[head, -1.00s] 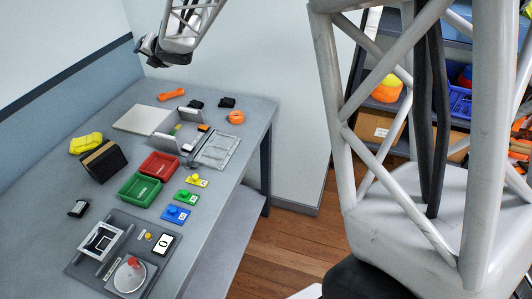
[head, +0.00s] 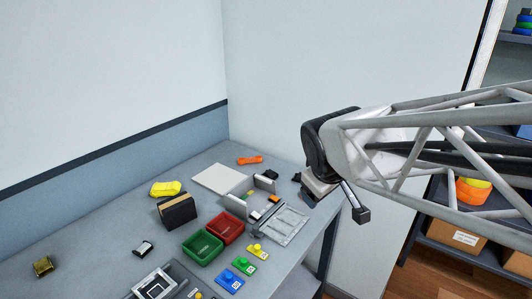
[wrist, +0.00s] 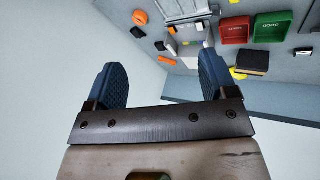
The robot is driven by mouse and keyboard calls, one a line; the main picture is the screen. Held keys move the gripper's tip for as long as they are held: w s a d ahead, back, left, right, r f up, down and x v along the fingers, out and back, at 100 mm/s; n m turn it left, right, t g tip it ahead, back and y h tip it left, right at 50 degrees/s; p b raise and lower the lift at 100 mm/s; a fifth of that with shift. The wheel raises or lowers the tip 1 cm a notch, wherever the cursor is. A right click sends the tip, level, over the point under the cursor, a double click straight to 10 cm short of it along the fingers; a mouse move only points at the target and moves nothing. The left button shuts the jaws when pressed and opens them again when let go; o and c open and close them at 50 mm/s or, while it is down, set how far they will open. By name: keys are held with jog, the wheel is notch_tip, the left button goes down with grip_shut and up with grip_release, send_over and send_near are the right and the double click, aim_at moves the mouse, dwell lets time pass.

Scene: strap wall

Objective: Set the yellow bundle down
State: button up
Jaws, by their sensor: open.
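The yellow bundle (head: 165,188) lies on the grey table at the back left, just behind a dark box with a tan top. My gripper (head: 345,205) hangs in the air by the table's right side, far from the bundle. In the wrist view my gripper (wrist: 162,75) has its two blue fingers wide apart with nothing between them.
The dark box (head: 177,211) stands in front of the bundle. Green (head: 203,248) and red (head: 225,228) trays, a grey fixture (head: 283,222), a pale board (head: 217,179) and an orange tool (head: 250,160) are on the table. Bare table (head: 95,235) lies left of the box.

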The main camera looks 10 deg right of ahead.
jog(key=s+a+f+m+g+y, duration=0.1)
jog(key=s+f+m+g, duration=0.2)
jog(key=s, duration=1)
jog(key=m, duration=0.2)
jog(key=shift+s+a+m+y, duration=0.15)
jog(key=shift+a+m+y, duration=0.1)
jog(key=shift+m+y, duration=0.05)
